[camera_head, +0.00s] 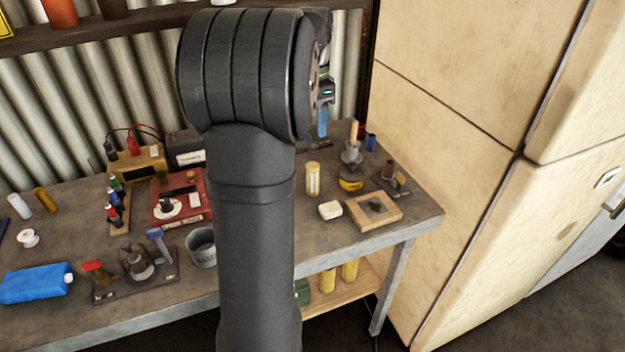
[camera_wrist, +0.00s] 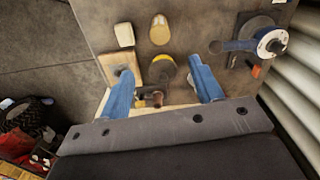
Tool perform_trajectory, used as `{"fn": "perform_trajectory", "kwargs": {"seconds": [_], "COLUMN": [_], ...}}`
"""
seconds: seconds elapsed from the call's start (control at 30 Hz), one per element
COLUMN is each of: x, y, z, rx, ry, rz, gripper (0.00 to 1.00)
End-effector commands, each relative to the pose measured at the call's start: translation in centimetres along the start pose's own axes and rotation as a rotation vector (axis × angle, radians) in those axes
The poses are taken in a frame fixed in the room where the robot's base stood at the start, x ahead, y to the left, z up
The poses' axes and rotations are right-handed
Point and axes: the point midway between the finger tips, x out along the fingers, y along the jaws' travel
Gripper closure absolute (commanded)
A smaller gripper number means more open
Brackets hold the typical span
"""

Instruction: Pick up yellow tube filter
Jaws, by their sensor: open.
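The yellow tube filter looks like the upright pale yellow cylinder with a light label (camera_head: 313,180), standing on the bench just right of my arm. In the wrist view the yellow tube filter (camera_wrist: 160,30) is near the top, apart from my fingers. My gripper (camera_wrist: 164,88) is open and empty, its two blue fingers spread above the bench. In the head view one blue fingertip of my gripper (camera_head: 322,122) shows behind the filter, towards the wall; the rest is mostly hidden by my arm.
A yellow round tool (camera_head: 350,183), a grey funnel-like piece (camera_head: 351,154), a white block (camera_head: 330,210) and a wooden board (camera_head: 366,212) stand close to the filter. A grey cup (camera_head: 202,247) is left of my arm. A tall cabinet (camera_head: 440,130) bounds the right.

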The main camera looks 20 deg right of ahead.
Motion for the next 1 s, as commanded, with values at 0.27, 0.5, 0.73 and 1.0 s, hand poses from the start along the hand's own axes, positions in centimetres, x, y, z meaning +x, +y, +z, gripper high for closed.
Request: {"fn": "perform_trajectory", "kwargs": {"seconds": [0.27,0.5,0.73,1.0], "x": [5.4,10.2,12.0,15.6], "y": [0.1,0.1,0.0,0.0], "z": [0.1,0.1,0.0,0.2], "rx": [0.001,0.0,-0.001,-0.001], "ry": [-0.003,-0.002,0.0,-0.002], "rz": [0.004,0.003,0.001,0.003], "gripper": [0.4,0.4,0.4,0.4]}}
